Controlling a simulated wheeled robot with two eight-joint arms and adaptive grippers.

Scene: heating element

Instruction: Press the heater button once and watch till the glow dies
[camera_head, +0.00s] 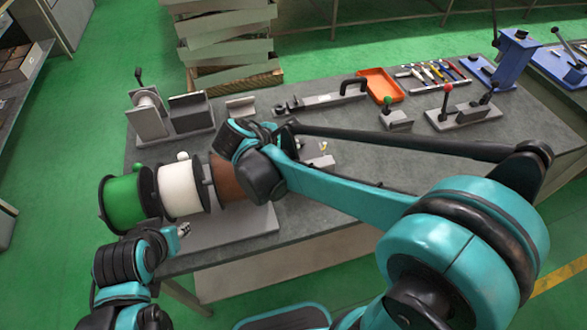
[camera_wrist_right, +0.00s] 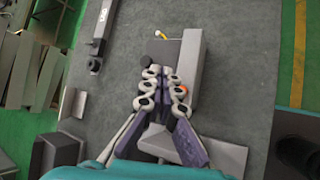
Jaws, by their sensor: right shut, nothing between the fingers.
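A grey block-shaped device (camera_wrist_right: 196,68), which looks like the heater, stands on the table just beyond my right gripper in the right wrist view. A small orange spot (camera_wrist_right: 183,88) shows beside the right fingers; I cannot tell whether it is a glow or the button. A thin stick with a yellow tip (camera_wrist_right: 160,34) is at its far end. My right gripper (camera_wrist_right: 164,82) is shut and empty, over or against the device; contact is unclear. In the head view my right arm hides most of it. My left gripper (camera_head: 183,230) is near the table's front left edge, its fingers unclear.
Green (camera_head: 125,201), white (camera_head: 179,188) and brown (camera_head: 226,178) spools stand at the table's left front. Behind are a grey fixture (camera_head: 149,115), a black-handled bar (camera_head: 335,98), an orange tray (camera_head: 380,85) and lever clamps (camera_head: 465,112). The right table surface is fairly clear.

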